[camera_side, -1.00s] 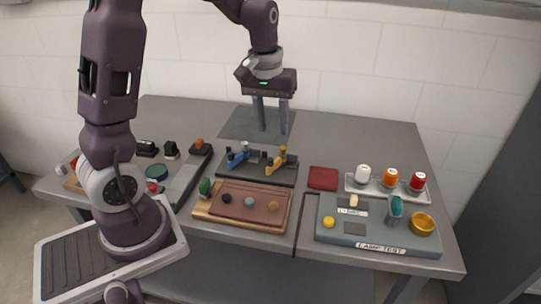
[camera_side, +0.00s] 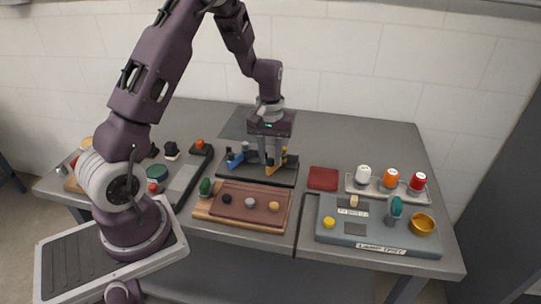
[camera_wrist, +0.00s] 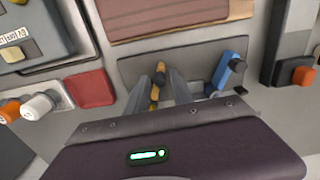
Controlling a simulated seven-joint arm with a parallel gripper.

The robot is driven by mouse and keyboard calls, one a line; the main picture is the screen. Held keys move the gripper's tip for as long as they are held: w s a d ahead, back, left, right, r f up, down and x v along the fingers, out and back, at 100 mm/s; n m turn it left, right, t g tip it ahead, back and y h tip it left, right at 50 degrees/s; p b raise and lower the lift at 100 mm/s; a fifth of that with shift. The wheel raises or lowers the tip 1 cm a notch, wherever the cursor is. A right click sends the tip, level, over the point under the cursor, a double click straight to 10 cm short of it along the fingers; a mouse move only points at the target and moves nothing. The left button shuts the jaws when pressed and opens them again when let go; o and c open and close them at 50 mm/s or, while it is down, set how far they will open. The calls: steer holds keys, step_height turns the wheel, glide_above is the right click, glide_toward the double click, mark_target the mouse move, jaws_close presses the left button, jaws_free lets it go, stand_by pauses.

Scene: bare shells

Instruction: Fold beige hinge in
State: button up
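The beige hinge (camera_side: 273,167) is an ochre-yellow arm with a knob, on the right half of a dark base plate (camera_side: 230,174). A blue hinge (camera_side: 236,159) with a grey knob stands on the plate's left half. My gripper (camera_side: 270,161) points down over the beige hinge and partly hides it. In the wrist view my gripper (camera_wrist: 158,78) has its fingers apart, one on each side of the beige hinge (camera_wrist: 155,93). No firm grip shows; whether a finger touches it I cannot tell. The blue hinge (camera_wrist: 223,72) is outside the fingers, to the right.
A brown board (camera_side: 243,208) with several knobs lies in front of the plate. A red pad (camera_side: 323,178) is to the right, then a tray (camera_side: 351,186) of colored pots and a grey lamp test panel (camera_side: 375,225). A rail (camera_side: 189,175) with an orange knob is left.

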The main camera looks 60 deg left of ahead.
jaws_close()
stand_by(1.2)
